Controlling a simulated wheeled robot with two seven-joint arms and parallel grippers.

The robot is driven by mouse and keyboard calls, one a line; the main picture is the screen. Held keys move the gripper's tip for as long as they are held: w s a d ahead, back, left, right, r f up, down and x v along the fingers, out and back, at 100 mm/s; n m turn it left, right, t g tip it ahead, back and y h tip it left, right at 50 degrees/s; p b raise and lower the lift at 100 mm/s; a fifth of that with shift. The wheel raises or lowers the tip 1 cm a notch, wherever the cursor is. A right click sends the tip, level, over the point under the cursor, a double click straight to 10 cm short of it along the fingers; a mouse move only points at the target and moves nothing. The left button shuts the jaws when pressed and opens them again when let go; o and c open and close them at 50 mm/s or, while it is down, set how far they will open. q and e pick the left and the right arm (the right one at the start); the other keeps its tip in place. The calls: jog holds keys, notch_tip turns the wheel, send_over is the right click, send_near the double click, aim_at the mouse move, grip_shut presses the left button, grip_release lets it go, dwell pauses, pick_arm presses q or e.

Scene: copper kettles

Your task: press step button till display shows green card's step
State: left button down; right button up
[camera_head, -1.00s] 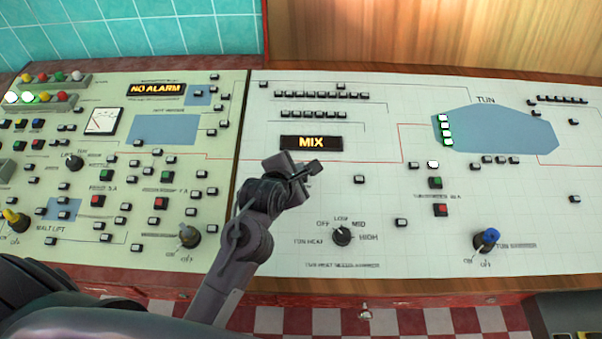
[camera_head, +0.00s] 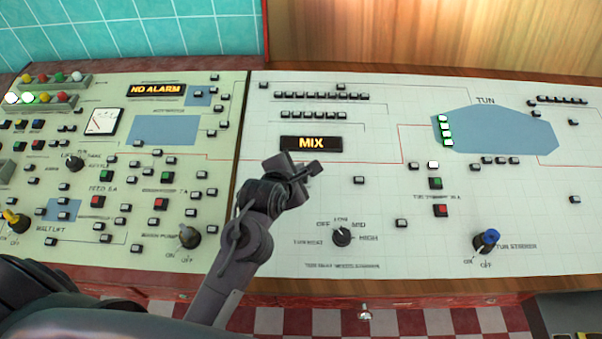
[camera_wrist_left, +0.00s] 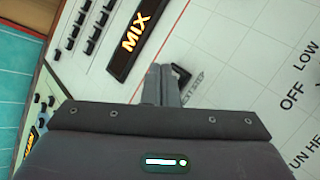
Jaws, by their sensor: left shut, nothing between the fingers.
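The display (camera_head: 311,143) on the right panel reads MIX in lit yellow letters; it also shows in the left wrist view (camera_wrist_left: 137,34). My left gripper (camera_head: 312,168) is just below the display, over the panel, with its fingers shut and empty. In the left wrist view the fingers (camera_wrist_left: 163,84) are beside a small dark button (camera_wrist_left: 182,76), with a partly hidden label that seems to end in STEP. I cannot tell whether the fingers touch the button. In the head view the gripper covers that spot. No green card shows in these frames.
A TUN HEAT knob (camera_head: 341,236) sits below right of the gripper, and a blue-handled knob (camera_head: 487,239) further right. Green (camera_head: 435,183) and red (camera_head: 440,210) buttons are to the right. A second display (camera_head: 156,90) reads NO ALARM on the left panel.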

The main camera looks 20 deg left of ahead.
pick_arm(q)
jog(key=shift+f, duration=0.15)
dwell(0.5)
jog(key=shift+w+f, duration=0.1)
jog(key=shift+f, duration=0.2)
jog(key=shift+f+b, duration=0.35)
dwell(0.5)
dwell(0.4)
jog(key=shift+r+p, duration=0.65)
jog(key=shift+p, duration=0.1)
jog(key=shift+r, duration=0.15)
jog(key=shift+r+p, duration=0.1)
jog(key=shift+p, duration=0.2)
